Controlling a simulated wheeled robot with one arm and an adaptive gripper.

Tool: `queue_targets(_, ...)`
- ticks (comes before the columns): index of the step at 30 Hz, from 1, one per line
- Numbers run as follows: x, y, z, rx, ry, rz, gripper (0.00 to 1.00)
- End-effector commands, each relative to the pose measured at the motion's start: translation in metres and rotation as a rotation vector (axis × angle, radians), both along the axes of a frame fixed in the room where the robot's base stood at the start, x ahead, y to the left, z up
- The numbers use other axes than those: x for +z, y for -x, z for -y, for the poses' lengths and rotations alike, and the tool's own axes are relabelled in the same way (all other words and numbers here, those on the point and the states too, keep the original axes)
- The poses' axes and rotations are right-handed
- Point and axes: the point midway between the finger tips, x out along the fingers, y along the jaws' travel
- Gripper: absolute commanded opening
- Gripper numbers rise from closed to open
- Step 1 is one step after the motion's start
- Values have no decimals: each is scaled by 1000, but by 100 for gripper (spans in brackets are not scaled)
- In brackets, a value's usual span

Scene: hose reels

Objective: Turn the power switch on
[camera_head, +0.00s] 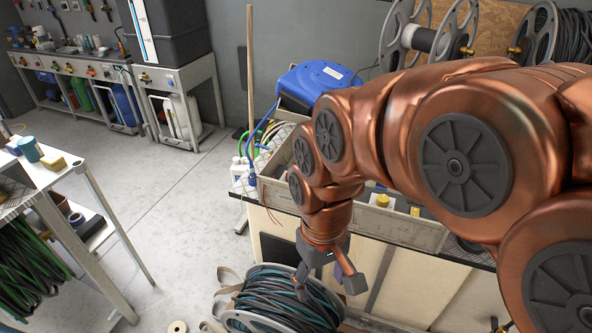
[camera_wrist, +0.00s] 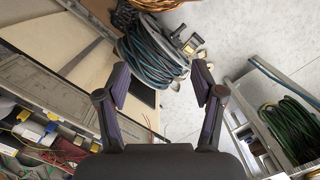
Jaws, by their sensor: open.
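I cannot make out a power switch for certain in either view. My gripper (camera_head: 328,276) points down in front of the workbench (camera_head: 400,282), above a floor reel of dark hose (camera_head: 283,300). Its two fingers are apart with nothing between them, as the wrist view (camera_wrist: 162,82) also shows. A dark panel (camera_head: 278,250) is on the bench front, left of my gripper and partly hidden by it. In the wrist view the hose reel (camera_wrist: 152,50) lies beyond the fingertips. My arm hides much of the bench top and its right side.
A grey tray (camera_head: 430,232) with small parts lies along the bench top. A blue hose reel (camera_head: 316,80) sits at its far left end, near a wooden pole (camera_head: 250,60). A metal rack (camera_head: 78,185) with green hose stands at left. Open floor (camera_head: 185,240) lies between.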

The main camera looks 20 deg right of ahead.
Motion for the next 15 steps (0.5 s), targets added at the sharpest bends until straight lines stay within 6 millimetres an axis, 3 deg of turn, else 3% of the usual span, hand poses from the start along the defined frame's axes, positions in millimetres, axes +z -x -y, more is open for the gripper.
queue_targets(3,3,-39,1,12,-15,32,67)
queue_targets(15,0,-164,10,34,-54,144,67)
